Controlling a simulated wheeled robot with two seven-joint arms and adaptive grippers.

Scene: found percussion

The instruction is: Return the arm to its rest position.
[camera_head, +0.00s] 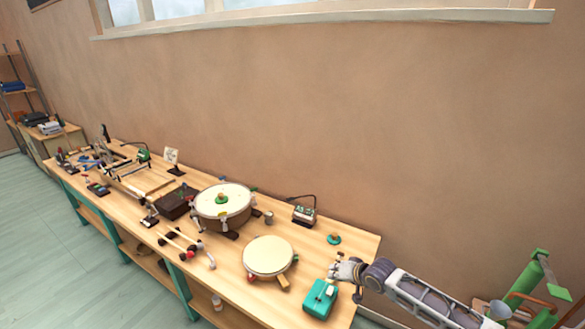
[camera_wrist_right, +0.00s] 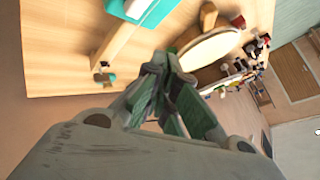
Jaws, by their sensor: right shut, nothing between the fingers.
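My right arm (camera_head: 430,295) comes in from the lower right of the head view. Its gripper (camera_head: 337,268) is over the right end of the workbench (camera_head: 345,246), just above a teal box (camera_head: 320,298) with a light top piece. In the right wrist view the right gripper (camera_wrist_right: 167,62) has its fingers together with nothing between them. The teal box (camera_wrist_right: 150,10) shows at the top of that view, apart from the fingers. My left gripper is not in view.
A pale round drum (camera_head: 268,256) and a larger drum (camera_head: 222,200) stand left of the gripper. A small green-orange piece (camera_head: 334,239) lies behind it. A green stand (camera_head: 540,290) is at the right. The wall rises behind the bench.

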